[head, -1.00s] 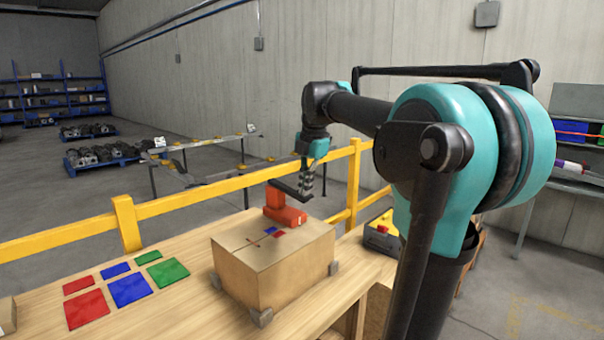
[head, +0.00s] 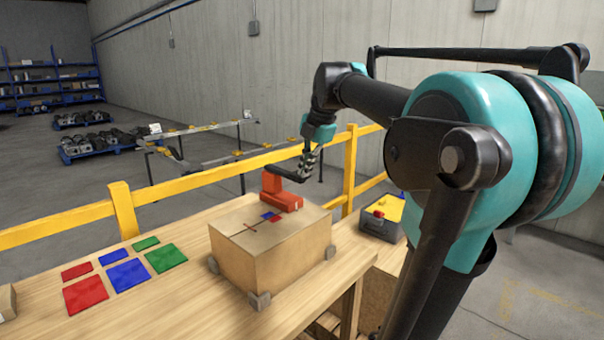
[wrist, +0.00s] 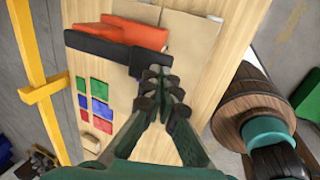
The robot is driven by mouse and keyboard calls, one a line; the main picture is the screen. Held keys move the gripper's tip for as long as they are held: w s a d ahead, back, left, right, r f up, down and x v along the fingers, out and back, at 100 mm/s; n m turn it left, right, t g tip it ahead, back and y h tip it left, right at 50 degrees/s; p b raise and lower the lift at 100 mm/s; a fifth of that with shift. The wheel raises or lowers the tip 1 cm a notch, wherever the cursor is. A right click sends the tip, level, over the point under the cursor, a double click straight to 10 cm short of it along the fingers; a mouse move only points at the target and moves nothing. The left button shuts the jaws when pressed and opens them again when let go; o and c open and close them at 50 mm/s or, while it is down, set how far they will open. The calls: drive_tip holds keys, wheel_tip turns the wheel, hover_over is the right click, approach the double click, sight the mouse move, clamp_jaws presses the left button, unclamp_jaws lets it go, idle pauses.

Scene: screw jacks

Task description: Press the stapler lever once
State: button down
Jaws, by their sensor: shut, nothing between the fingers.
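The red stapler (head: 284,201) stands on top of a cardboard box, towards its back edge. Its dark lever (head: 286,174) slants out above the red body. In the wrist view the orange-red body (wrist: 135,32) shows at the top, with the black lever (wrist: 98,48) running across in front of it. My gripper (head: 307,171) is shut and empty, pointing down at the right end of the lever. In the wrist view the closed fingertips (wrist: 160,78) are right beside the lever's end. I cannot tell whether they touch it.
The cardboard box (head: 238,258) sits on a wooden table (head: 165,288) between grey corner blocks. Red, blue and green squares (head: 127,275) lie to its left. A yellow rail (head: 200,191) runs behind. A dark box with a red button (head: 382,222) stands at the right.

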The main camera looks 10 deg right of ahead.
drive_tip(key=v, duration=0.8)
idle(0.5)
